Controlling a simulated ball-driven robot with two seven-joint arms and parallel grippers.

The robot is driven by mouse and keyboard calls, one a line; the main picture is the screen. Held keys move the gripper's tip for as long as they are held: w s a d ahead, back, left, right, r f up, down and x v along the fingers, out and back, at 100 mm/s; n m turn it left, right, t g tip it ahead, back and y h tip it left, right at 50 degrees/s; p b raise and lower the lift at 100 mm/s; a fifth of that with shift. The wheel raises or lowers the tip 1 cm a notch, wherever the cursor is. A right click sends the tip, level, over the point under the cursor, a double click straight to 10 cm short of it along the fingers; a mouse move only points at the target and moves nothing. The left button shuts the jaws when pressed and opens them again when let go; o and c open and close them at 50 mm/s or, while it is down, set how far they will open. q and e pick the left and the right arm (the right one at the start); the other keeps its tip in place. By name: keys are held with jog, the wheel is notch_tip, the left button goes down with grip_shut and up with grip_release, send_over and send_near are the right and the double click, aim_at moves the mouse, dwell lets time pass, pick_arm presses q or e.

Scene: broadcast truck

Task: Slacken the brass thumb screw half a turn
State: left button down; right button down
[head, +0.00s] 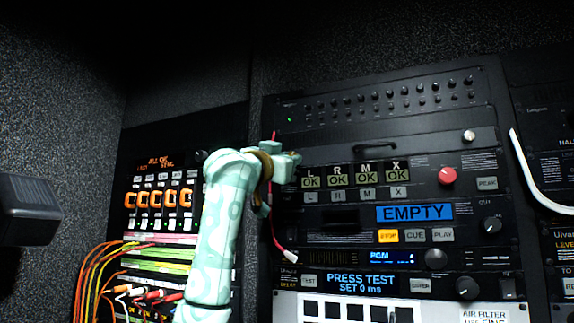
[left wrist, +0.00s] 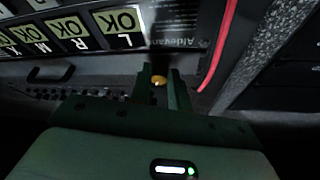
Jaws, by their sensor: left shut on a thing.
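My left gripper (head: 293,160) is at the left edge of the rack, beside the panel with the L, R, M, X "OK" displays. The left wrist view shows its two fingers (left wrist: 160,82) on either side of the brass thumb screw (left wrist: 159,80), a small round yellowish head, and the gripper is shut on it. In the head view the gripper hides this screw. The screw's turn angle cannot be told. My right gripper is not in view.
A red cable (head: 276,232) hangs close beside my left gripper; it also shows in the left wrist view (left wrist: 220,45). A pale round knob (head: 469,136) and a red knob (head: 447,176) are at the panel's right. Orange cables (head: 88,275) bunch at the lower left.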

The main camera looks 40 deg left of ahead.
pick_arm(q)
jog(key=shift+w+d+f+n+g+y+b, duration=0.15)
jog(key=shift+n+g+y+b, duration=0.15)
jog(key=shift+n+y, duration=0.95)
jog(key=shift+d+n+g+y+b, duration=0.15)
jog(key=shift+n+y+b, duration=0.2)
jog(key=shift+n, duration=1.6)
jog(key=shift+w+d+f+n+g+y+b, duration=0.1)
jog(key=shift+n+g+y+b, duration=0.15)
jog(key=shift+n+y, duration=1)
jog(key=shift+s+r+n+h, duration=0.1)
jog(key=shift+n+h, duration=0.15)
jog(key=shift+n, duration=0.4)
jog(key=c, duration=1.3)
grip_release()
jog(key=b+v, duration=0.8)
jog(key=v, duration=0.8)
